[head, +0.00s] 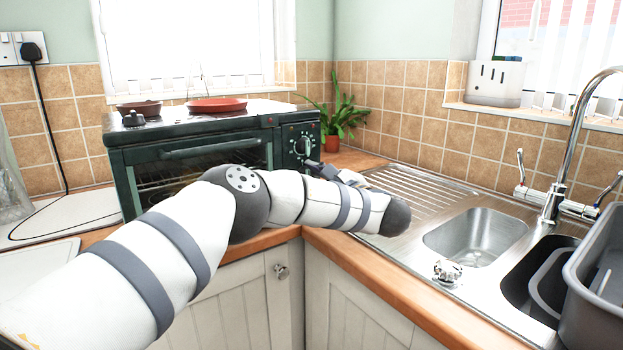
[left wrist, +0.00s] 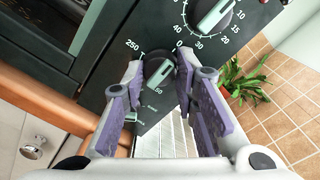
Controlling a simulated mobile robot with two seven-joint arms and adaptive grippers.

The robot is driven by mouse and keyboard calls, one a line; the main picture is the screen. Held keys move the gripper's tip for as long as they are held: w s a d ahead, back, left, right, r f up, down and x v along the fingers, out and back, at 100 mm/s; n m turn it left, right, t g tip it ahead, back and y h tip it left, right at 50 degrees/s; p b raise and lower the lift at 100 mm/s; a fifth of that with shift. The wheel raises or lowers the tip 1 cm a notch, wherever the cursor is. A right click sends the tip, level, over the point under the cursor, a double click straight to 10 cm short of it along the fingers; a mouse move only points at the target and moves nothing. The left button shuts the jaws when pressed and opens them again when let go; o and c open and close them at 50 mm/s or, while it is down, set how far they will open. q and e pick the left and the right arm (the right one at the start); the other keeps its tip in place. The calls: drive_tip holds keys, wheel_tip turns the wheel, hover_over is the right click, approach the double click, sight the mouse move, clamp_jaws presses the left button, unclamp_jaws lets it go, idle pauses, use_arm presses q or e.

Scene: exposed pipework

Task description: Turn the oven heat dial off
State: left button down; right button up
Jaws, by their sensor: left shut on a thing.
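The dark green oven (head: 116,170) stands on the counter in the head view, with its dial panel at the right of its front. In the head view my left gripper (head: 318,168) is at the panel's lower part. My right gripper is out of view.
A potted plant (head: 337,122) stands right beside the oven. A wooden counter edge (head: 400,300) runs in front.

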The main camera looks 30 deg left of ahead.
use_arm(q)
drive_tip(key=c, duration=1.3)
unclamp_jaws()
drive_tip(key=shift+d, duration=0.1)
drive_tip(key=v, duration=1.2)
